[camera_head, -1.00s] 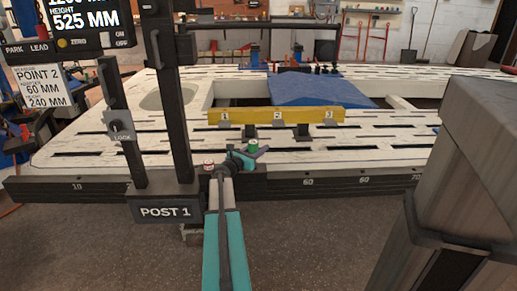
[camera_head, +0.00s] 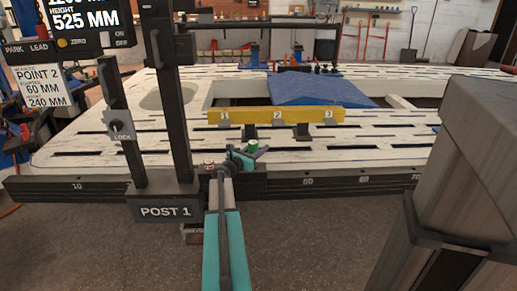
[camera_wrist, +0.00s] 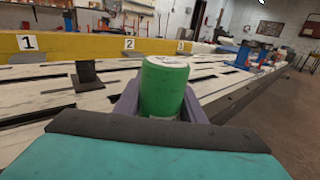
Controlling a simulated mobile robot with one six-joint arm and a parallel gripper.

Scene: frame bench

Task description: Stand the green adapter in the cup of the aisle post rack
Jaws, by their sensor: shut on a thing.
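The green adapter (camera_head: 253,146) is a short green cylinder with a pale top. It stands roughly upright in my gripper (camera_head: 251,153), above the near side of the white slotted bench in the head view. In the wrist view the adapter (camera_wrist: 163,92) fills the middle, and the purple fingers of my gripper (camera_wrist: 160,112) are shut on it from both sides. The adapter's lower end is hidden behind my wrist in that view. I cannot make out the cup of the aisle post rack in either view.
The slotted bench (camera_head: 90,150) spreads ahead. A yellow bar (camera_head: 255,116) numbered 1 to 3 stands on it, with a blue sloped block (camera_head: 310,88) behind. A dark upright labelled POST 1 (camera_head: 166,212) stands close left of my arm. Bare floor (camera_head: 310,240) lies in front.

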